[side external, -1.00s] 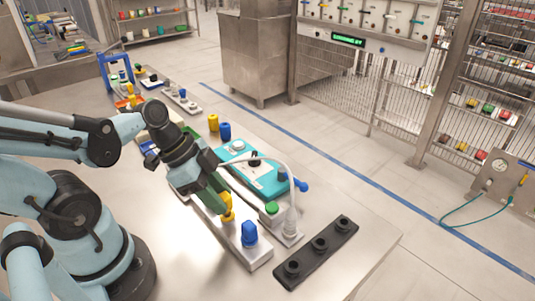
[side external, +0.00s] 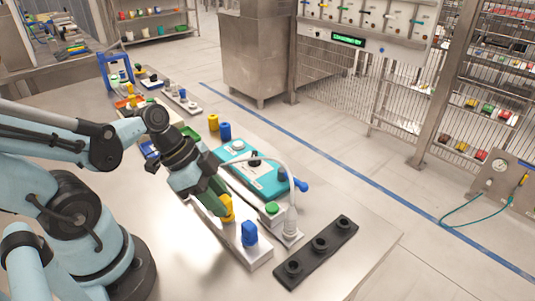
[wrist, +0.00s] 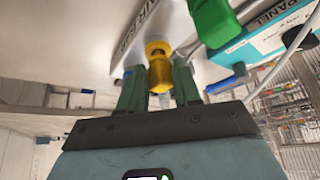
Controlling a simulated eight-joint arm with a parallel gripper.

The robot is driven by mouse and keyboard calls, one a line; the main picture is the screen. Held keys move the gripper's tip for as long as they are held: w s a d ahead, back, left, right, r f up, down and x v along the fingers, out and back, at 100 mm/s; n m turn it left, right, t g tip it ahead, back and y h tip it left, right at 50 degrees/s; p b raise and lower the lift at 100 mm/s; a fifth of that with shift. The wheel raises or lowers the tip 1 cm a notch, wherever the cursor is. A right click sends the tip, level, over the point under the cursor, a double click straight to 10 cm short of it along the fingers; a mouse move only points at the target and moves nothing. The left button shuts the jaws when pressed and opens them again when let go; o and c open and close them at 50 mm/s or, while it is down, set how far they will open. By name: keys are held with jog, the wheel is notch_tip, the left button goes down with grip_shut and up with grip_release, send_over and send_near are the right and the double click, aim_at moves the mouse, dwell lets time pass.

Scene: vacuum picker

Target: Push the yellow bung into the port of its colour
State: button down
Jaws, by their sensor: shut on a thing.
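The yellow bung (side external: 228,210) stands at the long white block (side external: 210,213), left of a blue bung (side external: 250,232). My gripper (side external: 224,205) is shut on the yellow bung, tilted down over the block. In the wrist view the yellow bung (wrist: 159,72) sits between my green fingers, its far end against or close to the white face. Whether it is seated in a port there cannot be told, as the fingers hide its base in the side view. A green bung (wrist: 212,20) shows at upper right in the wrist view.
A teal panel unit (side external: 255,170) with a pale hose (side external: 291,180) stands just behind the block. A green-topped piece (side external: 272,208) is close to the right. A black strip with round sockets (side external: 318,248) lies in front at right. Bare table is at front left.

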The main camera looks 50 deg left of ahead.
jog(key=shift+f, duration=0.45)
jog(key=c, duration=0.7)
grip_release()
jog(key=shift+v, duration=2.95)
jog(key=w+r+n+t+y, duration=0.1)
jog(key=w+n, duration=0.1)
jog(key=n, duration=0.1)
jog(key=w+r+n+t+y, duration=0.1)
jog(key=w+n, duration=0.2)
jog(key=w+r+n+t+y, duration=0.1)
jog(key=w+n+y, duration=0.1)
jog(key=w+n, duration=0.1)
jog(key=shift+a+r, duration=0.15)
jog(key=shift+r, duration=0.05)
